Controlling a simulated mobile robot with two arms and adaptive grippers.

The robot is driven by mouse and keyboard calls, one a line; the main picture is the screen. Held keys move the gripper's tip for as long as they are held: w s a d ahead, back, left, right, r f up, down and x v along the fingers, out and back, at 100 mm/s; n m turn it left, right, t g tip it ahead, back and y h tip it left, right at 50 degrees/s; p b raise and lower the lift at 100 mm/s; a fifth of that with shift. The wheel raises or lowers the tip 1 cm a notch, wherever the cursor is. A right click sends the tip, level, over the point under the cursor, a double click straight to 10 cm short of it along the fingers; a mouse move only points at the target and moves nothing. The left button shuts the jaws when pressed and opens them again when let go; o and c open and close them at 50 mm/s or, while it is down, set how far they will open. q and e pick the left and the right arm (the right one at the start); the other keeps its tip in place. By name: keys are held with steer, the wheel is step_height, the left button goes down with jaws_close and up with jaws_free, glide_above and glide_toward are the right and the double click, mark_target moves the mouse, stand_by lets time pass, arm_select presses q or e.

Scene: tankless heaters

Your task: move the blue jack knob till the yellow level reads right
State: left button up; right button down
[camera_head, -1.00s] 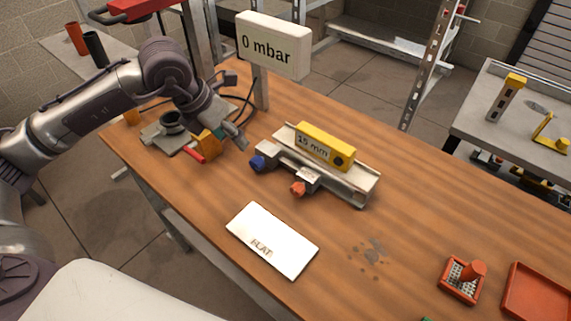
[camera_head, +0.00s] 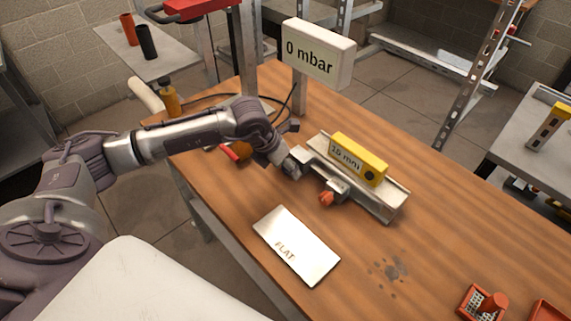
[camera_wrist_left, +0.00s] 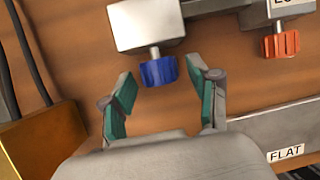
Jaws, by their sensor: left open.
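The yellow level (camera_head: 358,160) lies on a grey metal rail (camera_head: 385,204); its display seems to read 15 or 16 mm, the digits blurred. The blue jack knob (camera_wrist_left: 159,72) sticks out of a pale block (camera_wrist_left: 145,22) on a short shaft. My left gripper (camera_wrist_left: 161,74) is open, its teal-padded fingers on either side of the blue knob with gaps between. In the head view my left gripper (camera_head: 292,166) is at the near left end of the rail and hides the blue knob. An orange knob (camera_head: 327,198) is right of it. My right gripper is not in view.
A white plate marked FLAT (camera_head: 296,246) lies in front of the rail. A display (camera_head: 317,53) reading 0 mbar stands behind. An orange grater-like item (camera_head: 482,303) is at the lower right. Bare wooden table (camera_head: 440,235) lies between.

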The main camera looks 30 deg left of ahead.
arm_select(q)
steer(key=c, duration=1.2)
steer(key=shift+o, duration=0.2)
steer(key=shift+d+f+y+b, duration=0.15)
steer(key=shift+f+y+b, duration=0.2)
steer(key=shift+b, duration=0.35)
steer(key=shift+d+m+t+y+b, duration=0.1)
steer(key=shift+m+t+y+b, duration=0.25)
steer(key=shift+y+b, duration=0.5)
steer(key=shift+r, duration=0.3)
steer(key=o, duration=1.2)
steer(key=shift+c, duration=0.2)
